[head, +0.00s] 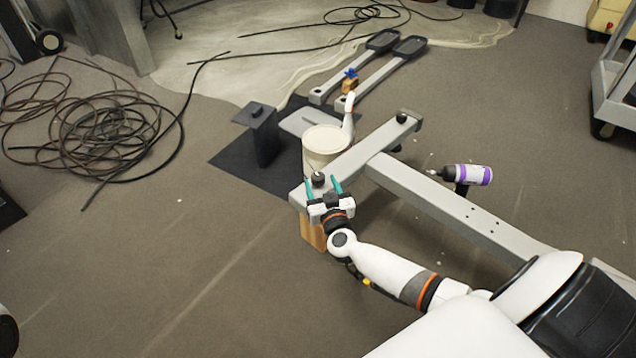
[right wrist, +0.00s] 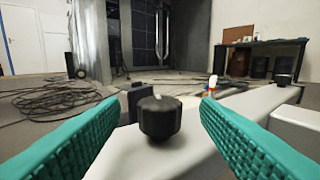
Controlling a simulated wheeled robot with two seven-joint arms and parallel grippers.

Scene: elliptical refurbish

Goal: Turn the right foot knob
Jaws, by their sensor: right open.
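A grey metal frame (head: 450,208) lies with its crossbar (head: 365,152) at the far end. A black foot knob (head: 318,180) stands up on the crossbar's near-left end; it also shows in the right wrist view (right wrist: 160,119). A second black knob (head: 401,117) is at the crossbar's other end. My right gripper (head: 324,184) is open, its teal fingers pointing at the near knob. In the right wrist view the knob appears centred between the fingertips, with gaps on both sides. I cannot tell how deep it sits between them. My left gripper is not in view.
A wooden block (head: 313,232) is under the crossbar's near end. A white bucket (head: 322,145) stands close behind it, by a black mat (head: 235,160). A purple-white drill (head: 467,175) is right of the frame. Coiled cables (head: 95,125) lie left. The floor at front left is clear.

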